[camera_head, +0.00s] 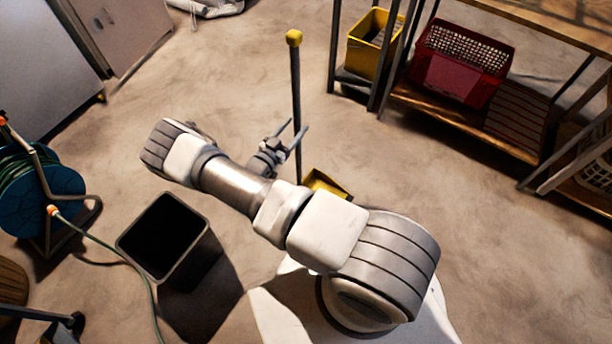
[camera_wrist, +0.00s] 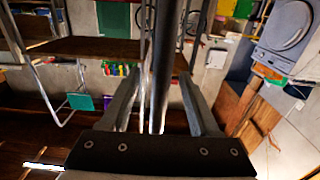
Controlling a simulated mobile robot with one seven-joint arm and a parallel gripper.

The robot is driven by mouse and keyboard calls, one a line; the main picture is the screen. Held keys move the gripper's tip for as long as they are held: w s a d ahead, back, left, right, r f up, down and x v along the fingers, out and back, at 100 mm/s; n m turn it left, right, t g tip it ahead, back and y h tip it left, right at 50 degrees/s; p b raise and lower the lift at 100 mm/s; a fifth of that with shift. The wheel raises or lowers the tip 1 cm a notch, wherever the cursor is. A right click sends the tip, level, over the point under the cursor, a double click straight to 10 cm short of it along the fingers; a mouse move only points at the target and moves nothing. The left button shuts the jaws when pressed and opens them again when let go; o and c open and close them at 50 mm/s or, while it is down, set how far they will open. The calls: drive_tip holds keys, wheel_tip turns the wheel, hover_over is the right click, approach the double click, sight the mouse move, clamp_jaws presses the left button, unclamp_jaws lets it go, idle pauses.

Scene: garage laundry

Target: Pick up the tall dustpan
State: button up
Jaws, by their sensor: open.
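The tall dustpan (camera_head: 296,110) stands upright on the floor, with a long dark pole, a yellow cap on top and a yellow pan (camera_head: 327,184) at the bottom. My arm hides part of the pan. My gripper (camera_head: 292,133) is open at the lower half of the pole, with its fingers pointing toward the upper right. In the wrist view the dark pole (camera_wrist: 164,60) runs upright between the two spread fingers of the gripper (camera_wrist: 160,95). I cannot tell whether either finger touches it.
A black bin (camera_head: 163,238) stands left of my arm, beside a blue hose reel (camera_head: 45,196) with a green hose. A shelf at the upper right holds a yellow crate (camera_head: 366,56) and a red crate (camera_head: 452,82). The floor around the pole is clear.

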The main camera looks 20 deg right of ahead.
drive_tip(key=x, duration=0.1)
drive_tip(key=b+x, duration=0.1)
drive_tip(key=x, duration=0.1)
drive_tip(key=f+x, duration=0.1)
drive_tip(key=x, duration=0.1)
drive_tip(key=shift+w+d+b, duration=0.1)
drive_tip(key=shift+w+b, duration=0.1)
drive_tip(key=shift+b, duration=0.1)
clamp_jaws()
drive_tip(key=shift+r, duration=0.1)
idle(1.0)
